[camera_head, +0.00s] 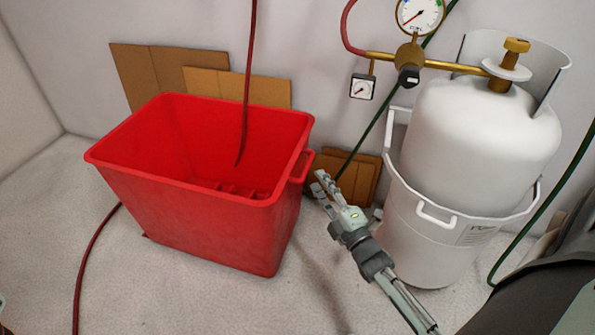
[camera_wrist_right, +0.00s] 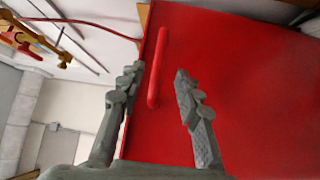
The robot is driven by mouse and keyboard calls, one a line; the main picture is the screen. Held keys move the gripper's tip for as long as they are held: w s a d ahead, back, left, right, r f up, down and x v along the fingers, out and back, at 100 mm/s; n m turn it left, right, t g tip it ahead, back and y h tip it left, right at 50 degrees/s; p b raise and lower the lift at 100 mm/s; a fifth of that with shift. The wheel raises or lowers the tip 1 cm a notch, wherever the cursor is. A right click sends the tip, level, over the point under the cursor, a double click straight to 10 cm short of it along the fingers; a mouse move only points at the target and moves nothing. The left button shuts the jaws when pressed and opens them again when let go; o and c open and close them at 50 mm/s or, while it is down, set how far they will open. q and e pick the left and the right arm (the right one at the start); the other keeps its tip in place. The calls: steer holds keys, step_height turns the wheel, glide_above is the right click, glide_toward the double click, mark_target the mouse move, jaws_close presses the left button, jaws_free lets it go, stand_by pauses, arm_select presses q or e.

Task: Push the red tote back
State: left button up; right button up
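The red tote (camera_head: 210,225) stands upright on the pale floor, left of centre in the head view, open at the top, with a red hose hanging into it. Its red side handle (camera_head: 302,166) faces my right gripper. My right gripper (camera_head: 319,184) is beside the tote's right side, near the handle, with its fingers spread. In the right wrist view, the handle (camera_wrist_right: 159,70) appears between the open fingers (camera_wrist_right: 157,75) against the red wall (camera_wrist_right: 240,80). I cannot tell whether the fingers touch it. My left gripper is out of view.
A white gas cylinder (camera_head: 480,140) sits in a white bucket (camera_head: 425,245) just right of my right gripper. Cardboard pieces (camera_head: 240,85) lean on the wall behind the tote. A gauge (camera_head: 420,14) and brass fittings are above. Floor left of the tote is mostly clear, crossed by a red hose (camera_head: 88,262).

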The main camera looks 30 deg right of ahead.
mark_target(308, 163)
steer(key=w, duration=0.2)
steer(key=w+b, duration=0.1)
steer(key=w, duration=0.2)
steer(key=w+r, duration=0.1)
steer(key=w, duration=0.1)
steer(key=shift+w+d+b, duration=0.25)
steer(key=shift+d+b, duration=0.05)
steer(key=shift+d, duration=0.1)
steer(key=shift+c, duration=0.5)
jaws_close()
